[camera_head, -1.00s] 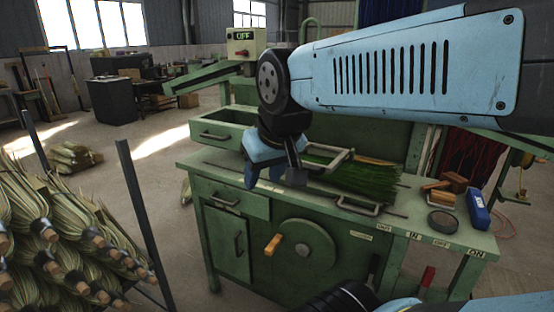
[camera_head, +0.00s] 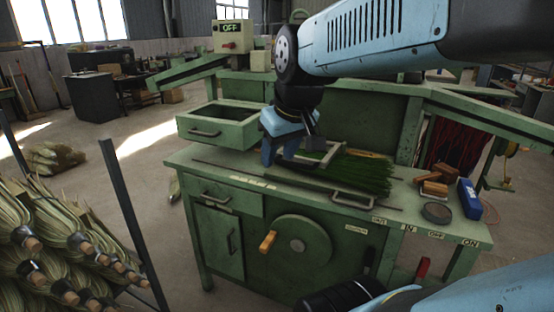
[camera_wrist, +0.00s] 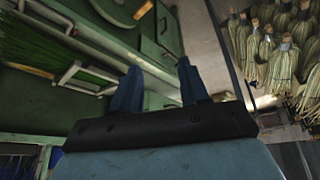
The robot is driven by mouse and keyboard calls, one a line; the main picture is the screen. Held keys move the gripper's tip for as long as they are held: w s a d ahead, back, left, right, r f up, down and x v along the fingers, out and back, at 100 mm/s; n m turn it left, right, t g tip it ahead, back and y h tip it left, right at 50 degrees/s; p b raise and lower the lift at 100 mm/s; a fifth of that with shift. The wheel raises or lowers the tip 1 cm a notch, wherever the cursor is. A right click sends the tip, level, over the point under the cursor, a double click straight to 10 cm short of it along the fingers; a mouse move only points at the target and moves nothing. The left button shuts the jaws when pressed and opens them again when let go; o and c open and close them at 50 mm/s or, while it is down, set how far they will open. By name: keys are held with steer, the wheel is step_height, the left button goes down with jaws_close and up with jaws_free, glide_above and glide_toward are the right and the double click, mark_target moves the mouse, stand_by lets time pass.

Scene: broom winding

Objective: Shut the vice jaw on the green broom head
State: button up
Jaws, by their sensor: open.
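The green broom head (camera_head: 350,172) lies flat on the green bench top, right of my gripper. Its bristles also show at the upper left of the wrist view (camera_wrist: 30,44). The vice (camera_head: 350,202) has pale bar handles in front of the broom head and behind it; how close its jaw sits to the bristles is unclear. My gripper (camera_head: 284,152) is above the bench by the left end of the broom head. In the wrist view its two blue fingers (camera_wrist: 158,88) stand apart with nothing between them. My arm hides part of the vice.
The bench (camera_head: 190,160) has a wheel with an orange handle (camera_head: 268,242) on its front. Wooden blocks (camera_head: 436,182), a round tin (camera_head: 437,213) and a blue box (camera_head: 470,199) stand at the right. A control box (camera_head: 233,37) reads OFF. A rack of brooms (camera_head: 60,250) is at left.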

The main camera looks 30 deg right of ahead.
steer(key=w+d+n+g+y, duration=0.1)
steer(key=w+d+n, duration=0.3)
steer(key=w+d, duration=0.6)
steer(key=n+y, duration=0.1)
steer(key=n, duration=0.1)
glide_toward(297, 159)
steer(key=s+a+r, duration=0.2)
steer(key=s+r, duration=0.3)
steer(key=r, duration=0.1)
steer(key=x, duration=1.3)
steer(key=shift+f, duration=0.3)
steer(key=shift+s, duration=0.1)
jaws_close()
